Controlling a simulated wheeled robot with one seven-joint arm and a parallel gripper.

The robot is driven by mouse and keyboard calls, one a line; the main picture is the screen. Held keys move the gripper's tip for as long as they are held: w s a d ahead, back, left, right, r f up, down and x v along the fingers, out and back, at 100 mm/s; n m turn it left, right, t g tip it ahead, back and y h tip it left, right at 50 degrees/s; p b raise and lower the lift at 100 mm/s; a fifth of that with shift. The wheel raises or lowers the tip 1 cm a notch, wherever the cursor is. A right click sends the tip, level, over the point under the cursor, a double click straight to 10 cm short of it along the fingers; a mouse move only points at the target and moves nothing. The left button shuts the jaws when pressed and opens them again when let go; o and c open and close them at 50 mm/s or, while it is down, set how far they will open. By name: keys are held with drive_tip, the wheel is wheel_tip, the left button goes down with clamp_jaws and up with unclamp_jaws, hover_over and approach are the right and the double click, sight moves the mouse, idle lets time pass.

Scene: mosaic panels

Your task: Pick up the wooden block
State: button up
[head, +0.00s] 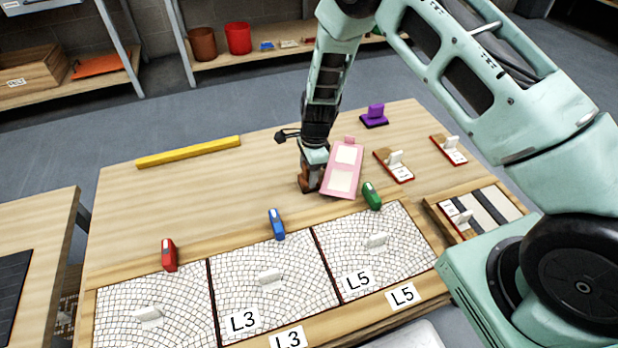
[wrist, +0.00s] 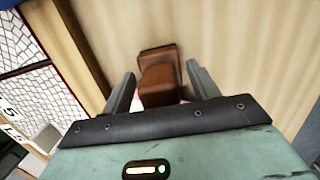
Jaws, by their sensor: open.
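The wooden block (head: 304,184) is reddish brown and stands on the table just left of a pink board, partly hidden behind my gripper in the head view. My gripper (head: 314,172) points down over it. In the wrist view, the block (wrist: 159,82) shows between the two spread fingers of my gripper (wrist: 160,74).
The pink board (head: 342,168) lies close on the right of the block. Green (head: 371,195), blue (head: 277,224) and red (head: 169,255) pieces stand along the mosaic panels (head: 245,262). A yellow bar (head: 188,152) lies at the back left. The table left of the block is clear.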

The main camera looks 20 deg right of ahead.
drive_tip(key=shift+f, duration=0.1)
drive_tip(key=c, duration=1.1)
drive_tip(key=shift+o, duration=0.2)
wheel_tip(320, 180, up, 10)
drive_tip(key=shift+r+p, duration=0.1)
drive_tip(key=shift+p, duration=0.45)
